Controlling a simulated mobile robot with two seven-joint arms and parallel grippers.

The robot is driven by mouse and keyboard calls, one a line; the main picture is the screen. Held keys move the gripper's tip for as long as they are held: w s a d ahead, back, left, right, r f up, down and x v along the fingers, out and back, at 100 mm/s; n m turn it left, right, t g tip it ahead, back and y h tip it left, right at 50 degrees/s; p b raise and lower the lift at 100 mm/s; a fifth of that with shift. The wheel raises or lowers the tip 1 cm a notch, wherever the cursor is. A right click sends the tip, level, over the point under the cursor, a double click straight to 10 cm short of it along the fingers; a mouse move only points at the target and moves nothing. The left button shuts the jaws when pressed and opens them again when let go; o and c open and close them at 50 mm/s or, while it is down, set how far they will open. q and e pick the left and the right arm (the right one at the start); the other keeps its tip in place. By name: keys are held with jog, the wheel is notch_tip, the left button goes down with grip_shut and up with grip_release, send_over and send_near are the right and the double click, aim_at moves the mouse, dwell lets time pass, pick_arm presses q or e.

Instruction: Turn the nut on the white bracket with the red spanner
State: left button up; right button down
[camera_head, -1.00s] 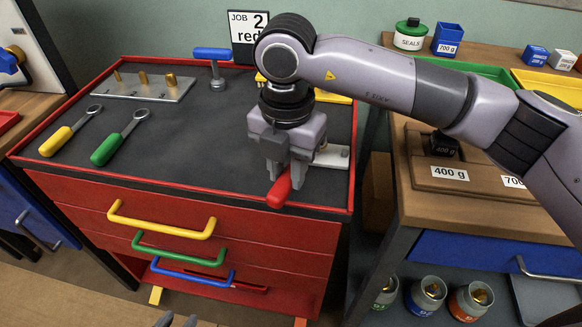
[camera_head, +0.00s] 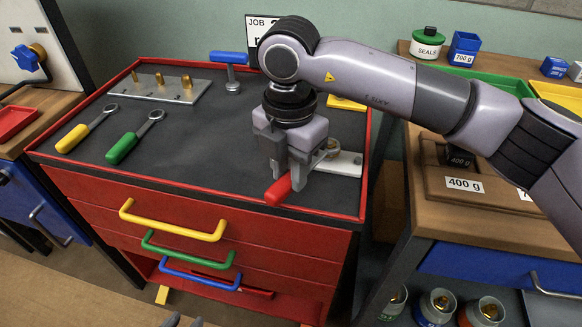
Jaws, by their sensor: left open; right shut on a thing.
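The white bracket (camera_head: 347,164) lies on the dark top of the red drawer chest, at its right side. My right gripper (camera_head: 284,180) points down and is shut on the red spanner, just left of the bracket. The spanner's red handle (camera_head: 277,191) sticks out at the front left of the fingers. Its metal end reaches toward the bracket behind the fingers. A small ring-like metal part shows there, but I cannot tell whether the spanner sits on the nut. The nut is mostly hidden. The tips of my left gripper (camera_head: 185,322) show at the bottom edge.
The yellow spanner (camera_head: 73,138) and green spanner (camera_head: 122,148) lie on the chest's left side. A plate with brass pegs (camera_head: 160,88) and a blue-handled tool (camera_head: 230,70) are at the back. The middle of the top is clear. A wooden weight tray (camera_head: 440,185) stands right.

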jog(key=shift+w+a+r, duration=0.1)
jog(key=shift+w+a+m, duration=0.55)
jog(key=shift+w+m, duration=0.05)
jog(key=shift+m, duration=0.3)
jog(key=shift+w+a+m, duration=0.55)
jog(key=shift+w+m, duration=0.2)
jog(key=shift+m, duration=0.15)
jog(key=shift+s+d+n+b, duration=0.4)
jog(key=shift+s+d+n, duration=0.2)
jog(key=shift+s+n, duration=0.25)
jog(key=shift+r, duration=0.1)
notch_tip(320, 180, up, 6)
jog(key=p, duration=0.3)
dwell(0.4)
